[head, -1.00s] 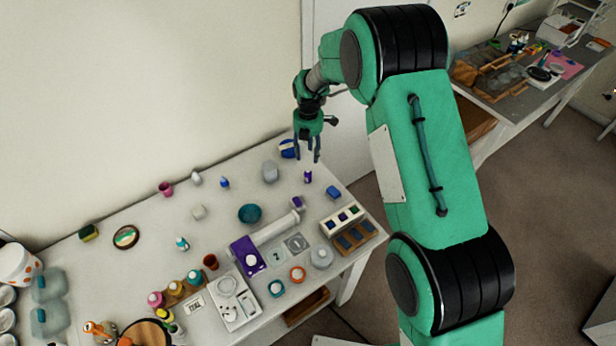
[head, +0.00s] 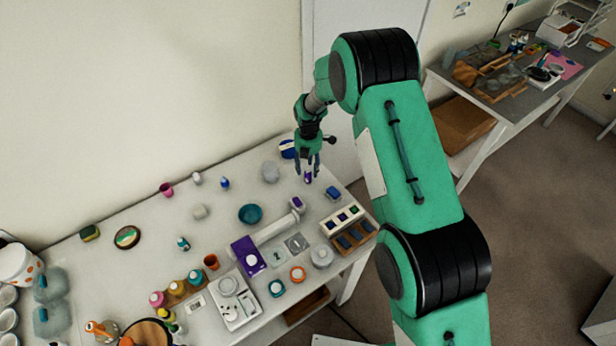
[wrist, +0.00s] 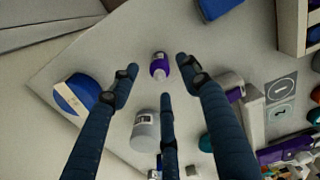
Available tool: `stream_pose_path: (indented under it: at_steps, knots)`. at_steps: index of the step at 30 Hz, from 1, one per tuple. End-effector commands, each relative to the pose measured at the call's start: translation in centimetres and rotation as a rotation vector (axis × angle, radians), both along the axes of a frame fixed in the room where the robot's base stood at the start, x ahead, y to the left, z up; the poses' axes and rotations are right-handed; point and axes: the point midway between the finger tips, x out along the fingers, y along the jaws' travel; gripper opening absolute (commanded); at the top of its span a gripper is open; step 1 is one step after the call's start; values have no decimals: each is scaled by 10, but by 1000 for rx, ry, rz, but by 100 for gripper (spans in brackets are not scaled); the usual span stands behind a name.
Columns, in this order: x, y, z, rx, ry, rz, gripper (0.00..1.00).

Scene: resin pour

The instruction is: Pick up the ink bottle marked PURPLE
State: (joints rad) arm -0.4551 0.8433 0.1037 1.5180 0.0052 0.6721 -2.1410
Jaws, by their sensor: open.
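The purple ink bottle (wrist: 159,68) stands on the table with a white cap and a label I cannot read. In the head view the purple bottle (head: 308,177) shows between my gripper's fingers near the table's back right corner. My gripper (head: 308,172) points down over it. In the wrist view my open gripper (wrist: 158,80) has its fingers spread, with the bottle between and a little beyond the tips. I cannot tell whether any finger touches it.
A blue roll with a tan band (wrist: 76,97) lies left of the fingers in the wrist view, and a grey jar (wrist: 146,130) stands below. A blue block (head: 333,193) and a slotted rack (head: 345,222) are to the right. The table edge is close behind.

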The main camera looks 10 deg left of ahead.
Motion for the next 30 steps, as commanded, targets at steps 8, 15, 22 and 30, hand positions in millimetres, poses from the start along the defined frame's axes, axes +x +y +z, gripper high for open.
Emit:
stream_pose_path:
  at_steps: [8, 15, 22, 30]
  knots:
    - [0, 0, 0, 0, 0, 0, 46]
    - [0, 0, -9, 0, 0, 0, 46]
    - [0, 0, -30, 0, 1, 0, 46]
    - [0, 0, -51, 0, 0, 0, 46]
